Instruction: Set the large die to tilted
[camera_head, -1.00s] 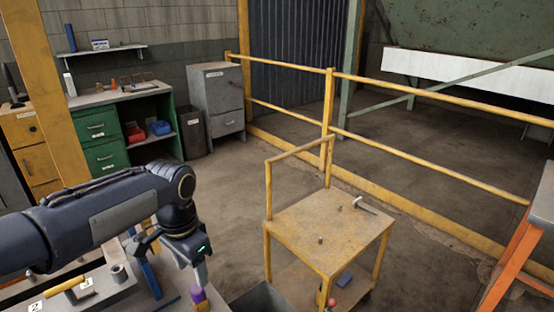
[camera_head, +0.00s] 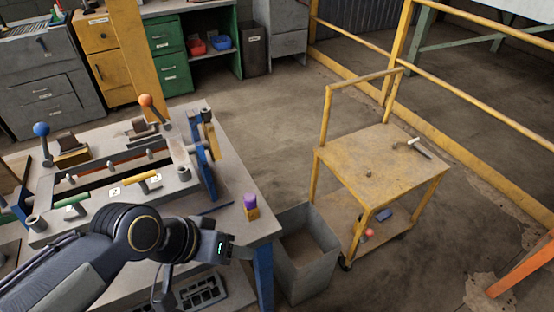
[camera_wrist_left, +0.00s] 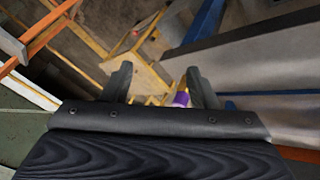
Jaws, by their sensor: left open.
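The brick press (camera_head: 120,180) sits on the grey workbench (camera_head: 225,185) at left, with coloured handles and ball-topped levers. I cannot tell which part is the large die. A small purple piece with a yellow base (camera_head: 251,207) stands at the bench's right corner. Purple also shows in the left wrist view (camera_wrist_left: 181,99), between the spread fingers, but I cannot tell its distance. My left gripper (camera_wrist_left: 158,70) is open, with no hold visible. In the head view its wrist is over the bench's front, below the purple piece; the fingers are hard to make out. My right gripper is out of view.
A grey open bin (camera_head: 307,250) stands at the bench's right side. A yellow trolley (camera_head: 385,160) with a hammer-like tool (camera_head: 411,146) stands further right. A keyboard-like object (camera_head: 200,290) is under my arm. Floor beyond the bench is clear.

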